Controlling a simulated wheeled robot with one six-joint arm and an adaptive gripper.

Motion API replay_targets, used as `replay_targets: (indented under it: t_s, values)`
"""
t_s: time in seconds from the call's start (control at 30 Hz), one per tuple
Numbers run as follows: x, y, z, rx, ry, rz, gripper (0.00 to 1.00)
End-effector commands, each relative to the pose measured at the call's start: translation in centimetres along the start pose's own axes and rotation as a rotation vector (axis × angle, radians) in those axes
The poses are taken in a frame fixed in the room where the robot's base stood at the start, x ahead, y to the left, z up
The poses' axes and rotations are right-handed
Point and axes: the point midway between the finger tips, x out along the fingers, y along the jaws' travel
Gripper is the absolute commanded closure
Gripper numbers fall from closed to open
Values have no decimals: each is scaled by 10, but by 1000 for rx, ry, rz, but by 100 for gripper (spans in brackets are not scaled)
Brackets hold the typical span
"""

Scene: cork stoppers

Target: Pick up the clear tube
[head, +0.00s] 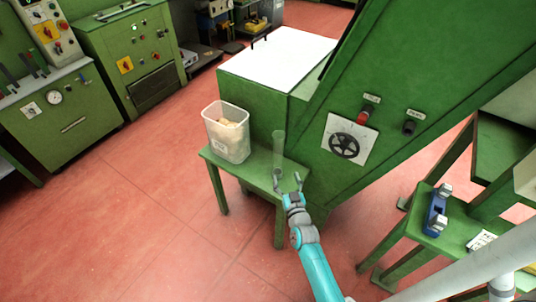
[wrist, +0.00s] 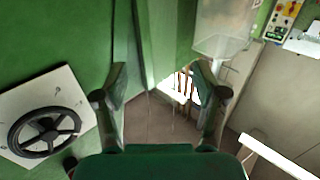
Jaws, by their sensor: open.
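The clear tube (head: 279,148) stands upright on the small green table (head: 260,171), near its right end and in front of the green machine. It is see-through and its outline is faint. My gripper (head: 287,176) is open at the table's near edge, its left finger overlapping the tube's lower part in the head view. I cannot tell whether they touch. In the wrist view, my gripper (wrist: 160,78) has both fingers spread wide. The tube's outline is not clear there, and I see no thing held.
A translucent bin (head: 226,138) with pale contents stands on the table's left end. The green machine (head: 375,100) with a black handwheel (head: 344,146) rises close behind and right. A blue-and-silver device (head: 436,210) sits on a green stand at right. Open red floor lies left.

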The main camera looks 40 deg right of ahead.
Motion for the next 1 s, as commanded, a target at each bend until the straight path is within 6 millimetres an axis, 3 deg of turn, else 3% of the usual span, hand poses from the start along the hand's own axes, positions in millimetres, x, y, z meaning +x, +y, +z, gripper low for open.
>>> replay_targets:
  t_s: [0.3, 0.63, 1.0]
  values:
    - [41, 0, -1, 0, 2, 1, 29]
    - [64, -1, -1, 0, 1, 1, 29]
    - [106, -4, -3, 0, 1, 1, 29]
